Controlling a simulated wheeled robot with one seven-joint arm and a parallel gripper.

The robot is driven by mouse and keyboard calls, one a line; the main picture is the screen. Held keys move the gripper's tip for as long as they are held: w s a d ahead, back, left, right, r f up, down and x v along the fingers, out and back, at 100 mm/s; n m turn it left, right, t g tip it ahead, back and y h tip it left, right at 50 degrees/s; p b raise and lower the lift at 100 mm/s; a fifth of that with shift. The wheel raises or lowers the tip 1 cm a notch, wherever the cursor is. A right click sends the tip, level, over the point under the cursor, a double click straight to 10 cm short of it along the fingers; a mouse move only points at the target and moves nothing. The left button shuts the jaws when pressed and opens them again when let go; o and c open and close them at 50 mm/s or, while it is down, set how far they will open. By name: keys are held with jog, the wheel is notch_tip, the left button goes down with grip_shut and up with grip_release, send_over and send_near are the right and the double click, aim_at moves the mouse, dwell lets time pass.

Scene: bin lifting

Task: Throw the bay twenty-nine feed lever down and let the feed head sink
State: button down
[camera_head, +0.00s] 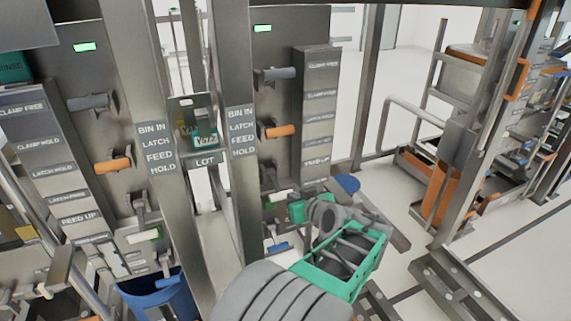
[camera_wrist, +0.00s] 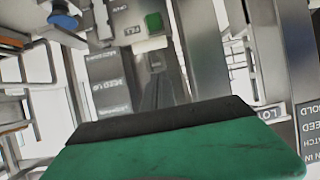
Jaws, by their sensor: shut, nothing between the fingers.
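Two bays stand side by side in the head view; I cannot read a bay number on either. The left bay has a grey handle (camera_head: 88,102), an orange handle (camera_head: 114,165) and a small lever (camera_head: 138,204) below them. The right bay has a grey handle (camera_head: 276,74) and an orange handle (camera_head: 279,131), both sticking out to the right. My gripper (camera_head: 297,207) is in front of the right bay's lower part, below the orange handle, and hides part of it. It is shut and empty. In the wrist view, its green body (camera_wrist: 180,145) fills the bottom.
Two upright posts (camera_head: 235,130) marked BIN IN, LATCH, FEED, HOLD flank a LOT plate (camera_head: 205,160). A blue bin (camera_head: 160,295) is at lower left. A grey rail (camera_head: 425,120) and an orange-trimmed rack (camera_head: 440,190) stand right.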

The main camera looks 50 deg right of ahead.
jog(key=s+d+r, duration=0.1)
jog(key=p, duration=0.1)
send_over(285, 193)
jog(key=s+a, duration=0.4)
notch_tip(285, 193, down, 4)
jog(key=f, duration=0.1)
jog(key=w+d+f, duration=0.1)
jog(key=w+f, duration=0.1)
jog(key=shift+d+f, duration=0.15)
jog(key=shift+f, duration=0.1)
jog(key=shift+d+f, duration=0.1)
jog(key=shift+f, duration=0.25)
notch_tip(285, 193, down, 4)
jog(key=t+h+b, duration=0.1)
jog(key=b, duration=0.4)
jog(key=t+h+b, duration=0.1)
jog(key=b, duration=0.5)
jog(key=shift+w+r+t, duration=0.1)
jog(key=shift+r+t, duration=0.1)
jog(key=shift+t, duration=0.1)
